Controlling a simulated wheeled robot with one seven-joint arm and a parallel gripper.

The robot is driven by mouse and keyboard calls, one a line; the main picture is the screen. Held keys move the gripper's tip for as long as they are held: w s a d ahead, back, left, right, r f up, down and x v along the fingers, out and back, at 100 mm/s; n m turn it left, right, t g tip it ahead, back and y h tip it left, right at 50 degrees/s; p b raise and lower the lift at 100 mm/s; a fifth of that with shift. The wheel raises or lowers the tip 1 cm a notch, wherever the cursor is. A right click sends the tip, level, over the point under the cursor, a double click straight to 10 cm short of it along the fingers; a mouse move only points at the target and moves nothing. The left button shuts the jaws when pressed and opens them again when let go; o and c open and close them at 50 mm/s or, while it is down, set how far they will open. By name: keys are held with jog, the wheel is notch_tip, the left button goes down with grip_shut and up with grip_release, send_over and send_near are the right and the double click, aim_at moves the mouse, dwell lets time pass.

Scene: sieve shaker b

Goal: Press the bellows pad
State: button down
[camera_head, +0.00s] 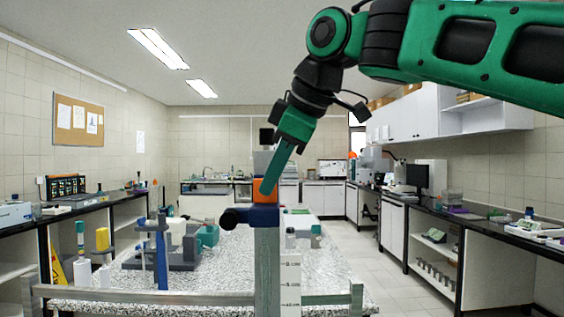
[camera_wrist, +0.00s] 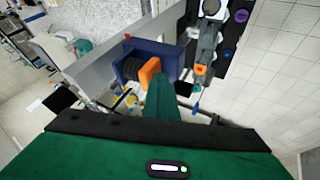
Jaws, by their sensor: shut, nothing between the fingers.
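The bellows pad appears to be the orange plate (camera_wrist: 149,72) on a black ribbed bellows (camera_wrist: 132,68), set against a blue housing (camera_wrist: 152,50) in the wrist view. In the head view the orange part (camera_head: 257,190) sits on top of the blue housing (camera_head: 263,214) on a grey post. My gripper (camera_head: 267,193) is green and shut, pointing down at the orange part. In the wrist view its fingertips (camera_wrist: 160,82) lie right beside the orange plate. I cannot tell whether they touch it. Nothing shows between the fingers.
A speckled bench (camera_head: 215,280) with a grey rail (camera_head: 150,297) along its front spreads around the post. A white scale (camera_head: 290,285) stands right of the post.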

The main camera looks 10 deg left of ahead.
jog(key=s+d+r, duration=0.5)
jog(key=s+r, duration=0.2)
jog(key=shift+d+r, duration=0.2)
jog(key=shift+r, duration=0.2)
dwell(1.0)
dwell(1.1)
